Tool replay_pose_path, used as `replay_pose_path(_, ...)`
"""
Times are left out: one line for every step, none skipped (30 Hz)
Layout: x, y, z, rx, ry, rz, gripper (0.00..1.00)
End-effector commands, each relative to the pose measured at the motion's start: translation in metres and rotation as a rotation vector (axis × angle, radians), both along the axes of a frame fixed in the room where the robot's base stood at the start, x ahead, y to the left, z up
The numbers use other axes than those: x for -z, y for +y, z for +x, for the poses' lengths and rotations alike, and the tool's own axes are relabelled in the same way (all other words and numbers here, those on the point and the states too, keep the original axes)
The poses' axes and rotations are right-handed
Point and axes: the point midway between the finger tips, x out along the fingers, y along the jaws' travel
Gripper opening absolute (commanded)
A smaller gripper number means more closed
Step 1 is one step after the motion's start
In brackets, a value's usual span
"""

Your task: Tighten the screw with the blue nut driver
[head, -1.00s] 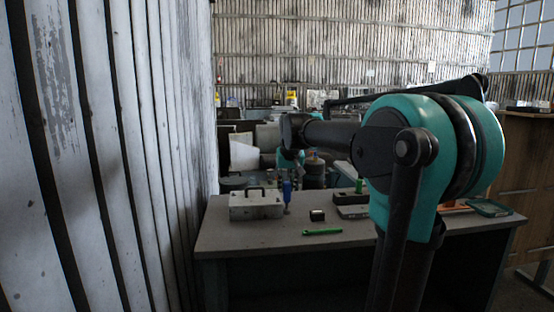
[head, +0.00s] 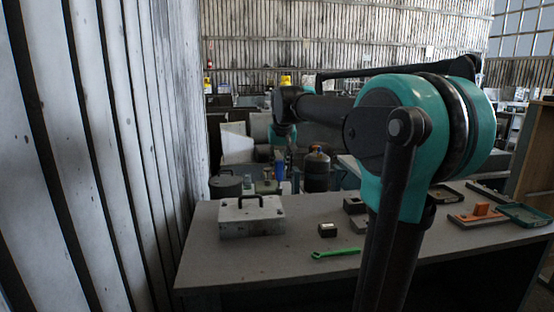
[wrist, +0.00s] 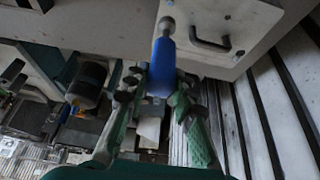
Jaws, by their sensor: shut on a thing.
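My gripper (wrist: 158,85) is shut on the blue nut driver (wrist: 162,62), with one green-and-black finger on each side of its handle. In the head view the blue driver (head: 279,169) hangs below my gripper, seen against the clutter beyond the table's far edge.
A white box with a handle (head: 251,216) stands on the table (head: 245,265) at left. A small black block (head: 327,230) and a green wrench (head: 335,253) lie right of it. An orange tool (head: 480,214) and trays lie far right. A plank wall rises at left.

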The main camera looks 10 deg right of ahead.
Motion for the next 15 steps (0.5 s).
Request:
replay_pose_path(0.001, 0.000, 0.000, 0.000, 0.000, 0.000, 0.00)
replay_pose_path(0.002, 0.000, 0.000, 0.000, 0.000, 0.000, 0.00)
replay_pose_path(0.004, 0.000, 0.000, 0.000, 0.000, 0.000, 0.00)
replay_pose_path(0.005, 0.000, 0.000, 0.000, 0.000, 0.000, 0.00)
replay_pose_path(0.007, 0.000, 0.000, 0.000, 0.000, 0.000, 0.00)
replay_pose_path(0.009, 0.000, 0.000, 0.000, 0.000, 0.000, 0.00)
replay_pose_path(0.012, 0.000, 0.000, 0.000, 0.000, 0.000, 0.00)
replay_pose_path(0.014, 0.000, 0.000, 0.000, 0.000, 0.000, 0.00)
replay_pose_path(0.018, 0.000, 0.000, 0.000, 0.000, 0.000, 0.00)
replay_pose_path(0.021, 0.000, 0.000, 0.000, 0.000, 0.000, 0.00)
replay_pose_path(0.023, 0.000, 0.000, 0.000, 0.000, 0.000, 0.00)
replay_pose_path(0.027, 0.000, 0.000, 0.000, 0.000, 0.000, 0.00)
replay_pose_path(0.030, 0.000, 0.000, 0.000, 0.000, 0.000, 0.00)
replay_pose_path(0.033, 0.000, 0.000, 0.000, 0.000, 0.000, 0.00)
replay_pose_path(0.036, 0.000, 0.000, 0.000, 0.000, 0.000, 0.00)
